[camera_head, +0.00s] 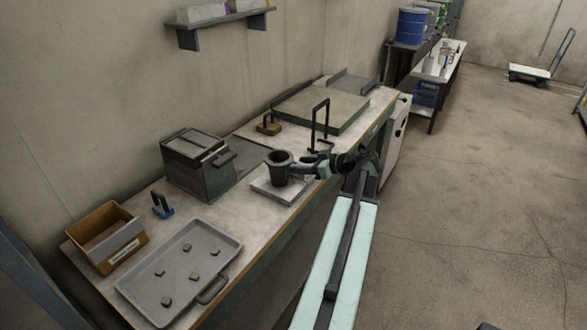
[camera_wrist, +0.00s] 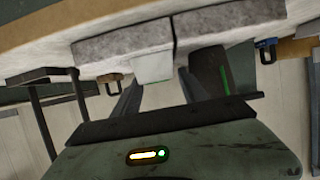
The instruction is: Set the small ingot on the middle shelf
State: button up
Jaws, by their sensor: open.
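My gripper (camera_head: 301,169) is open over the workbench, its fingertips close to the right side of a dark crucible-like cup (camera_head: 278,170). I cannot tell whether they touch it. The cup stands upright on a pale slab (camera_head: 270,192). In the wrist view the gripper (camera_wrist: 156,88) has its fingers apart, with a pale block showing beyond them. Several small grey lumps lie on the grey tray (camera_head: 203,236); I cannot tell whether any is the small ingot.
An orange-brown bin (camera_head: 86,227) and a dark green box (camera_head: 181,180) stand on the bench. A black upright frame (camera_head: 327,112) stands near my gripper, before a wide flat plate (camera_head: 322,109). The floor on the right is largely clear.

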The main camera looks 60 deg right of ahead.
aim_at(296, 164)
jog(key=b+x, duration=0.1)
jog(key=x, duration=0.3)
jog(key=shift+w, duration=0.2)
grip_shut()
jog(key=shift+r, duration=0.1)
jog(key=shift+r+p, duration=0.3)
jog(key=shift+p, duration=0.05)
notch_tip(296, 164, up, 3)
jog(key=p, duration=0.3)
jog(key=s, duration=1.8)
jog(key=shift+d+r+p, duration=0.1)
jog(key=shift+r+p, duration=2.8)
jog(key=shift+s, duration=0.2)
